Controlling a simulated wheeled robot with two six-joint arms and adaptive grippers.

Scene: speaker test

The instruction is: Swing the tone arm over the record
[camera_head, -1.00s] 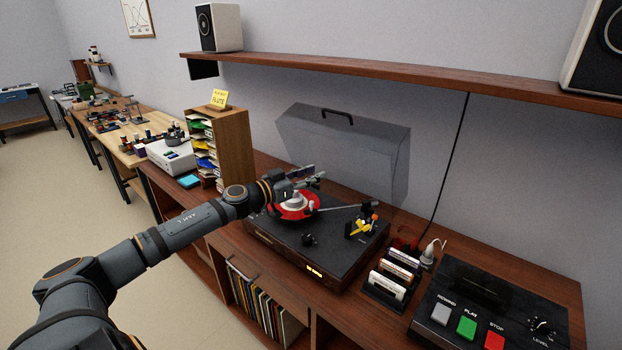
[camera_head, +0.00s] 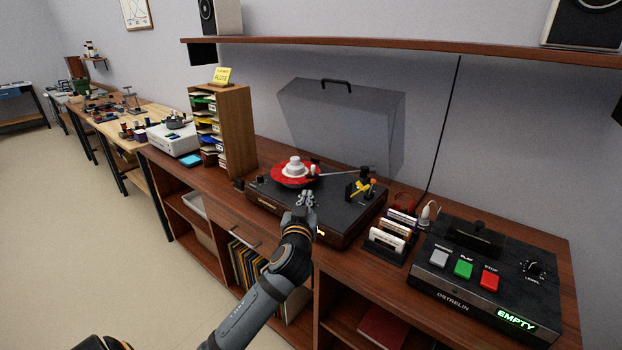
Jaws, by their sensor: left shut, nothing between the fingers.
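The turntable (camera_head: 333,224) stands on the wooden cabinet with a red record (camera_head: 284,179) and a white cylindrical piece at the record's middle. The thin tone arm (camera_head: 341,174) reaches left from its pivot at the back right, and its head end shows at the record's right edge. I cannot tell whether its tip touches the record. My left gripper (camera_head: 305,199) is shut and empty in front of the record, over the front part of the deck. It appears apart from the tone arm. My right gripper is out of view.
The clear lid (camera_head: 340,120) stands raised behind the deck. A yellow piece (camera_head: 360,188) sits by the tone arm's pivot. A cassette rack (camera_head: 390,238) and a button console (camera_head: 487,270) reading EMPTY stand to the right. A sleeve rack (camera_head: 236,130) stands at the left.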

